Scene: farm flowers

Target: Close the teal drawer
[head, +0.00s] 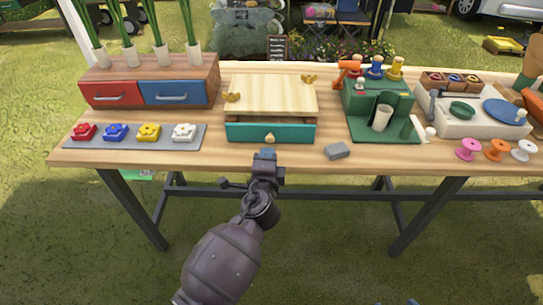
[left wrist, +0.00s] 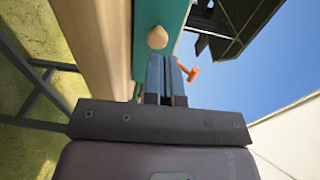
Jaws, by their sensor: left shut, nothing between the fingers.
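The teal drawer (head: 290,133) is in a small wooden box (head: 272,93) at the middle of the table. A round wooden knob (head: 269,138) is on the front. My left gripper (head: 265,154) is shut and empty, just in front of the drawer near the knob. In the left wrist view, the shut fingers (left wrist: 166,72) point at the teal front (left wrist: 168,14), beside the knob (left wrist: 157,38). I cannot tell whether they touch it.
A chest with red and blue drawers (head: 205,92) stands left, behind a grey mat (head: 103,142) with flower blocks. A grey block (head: 337,151) lies right of my gripper. A green stand (head: 362,130) and spools (head: 468,149) are farther right. The table's front edge is close below the drawer.

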